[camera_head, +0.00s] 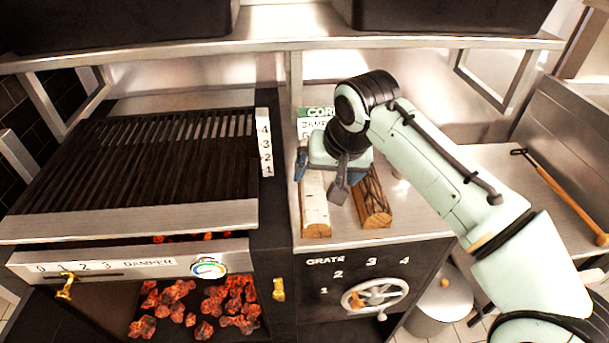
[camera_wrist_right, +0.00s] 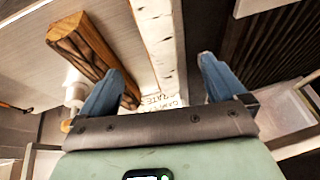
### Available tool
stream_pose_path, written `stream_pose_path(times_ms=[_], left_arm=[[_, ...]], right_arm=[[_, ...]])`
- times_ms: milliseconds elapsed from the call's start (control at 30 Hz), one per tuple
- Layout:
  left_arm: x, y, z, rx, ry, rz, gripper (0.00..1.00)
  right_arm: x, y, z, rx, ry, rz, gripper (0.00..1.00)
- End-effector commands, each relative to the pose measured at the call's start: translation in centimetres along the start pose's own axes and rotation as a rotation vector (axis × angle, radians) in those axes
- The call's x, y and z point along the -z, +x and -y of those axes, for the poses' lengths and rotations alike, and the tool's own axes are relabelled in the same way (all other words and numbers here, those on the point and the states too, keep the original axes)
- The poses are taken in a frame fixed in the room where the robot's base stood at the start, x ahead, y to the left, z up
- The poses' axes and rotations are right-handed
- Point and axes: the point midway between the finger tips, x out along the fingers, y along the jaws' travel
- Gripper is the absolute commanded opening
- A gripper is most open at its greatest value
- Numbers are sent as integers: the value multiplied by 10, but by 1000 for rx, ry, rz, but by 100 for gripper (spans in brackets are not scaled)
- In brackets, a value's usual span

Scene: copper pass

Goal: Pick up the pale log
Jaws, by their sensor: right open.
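The pale log (camera_head: 314,212) lies lengthwise on the steel counter right of the grill, its cut end toward the front edge. It also shows in the right wrist view (camera_wrist_right: 160,40), running between my fingers. My right gripper (camera_head: 321,178) is open above the pale log, one blue finger on each side of it; it also shows in the right wrist view (camera_wrist_right: 160,68). I cannot tell whether the fingers touch the log. The gripper body hides the log's far part. My left gripper is not in view.
A darker log (camera_head: 372,205) with blackened bark lies close to the right of the pale log. A grill grate (camera_head: 140,160) stands left over glowing coals (camera_head: 200,305). A handwheel (camera_head: 375,297) is on the front panel. A shelf (camera_head: 280,52) crosses above.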

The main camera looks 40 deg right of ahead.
Motion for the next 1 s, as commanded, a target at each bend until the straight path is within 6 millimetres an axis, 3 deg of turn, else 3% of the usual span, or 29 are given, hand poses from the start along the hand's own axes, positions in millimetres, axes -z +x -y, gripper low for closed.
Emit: stream_pose_path(times_ms=[100, 300, 567, 867, 1000], left_arm=[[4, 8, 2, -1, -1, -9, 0], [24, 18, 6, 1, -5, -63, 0], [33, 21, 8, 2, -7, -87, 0], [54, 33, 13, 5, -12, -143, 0], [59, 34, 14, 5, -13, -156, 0]], right_arm=[[-2, 28, -1, -4, 1, 6, 98], [-1, 62, -1, -3, 0, 5, 98], [1, 77, -1, -1, 1, 3, 98], [6, 119, -3, -1, 0, 5, 98], [7, 125, -3, 0, 0, 1, 98]])
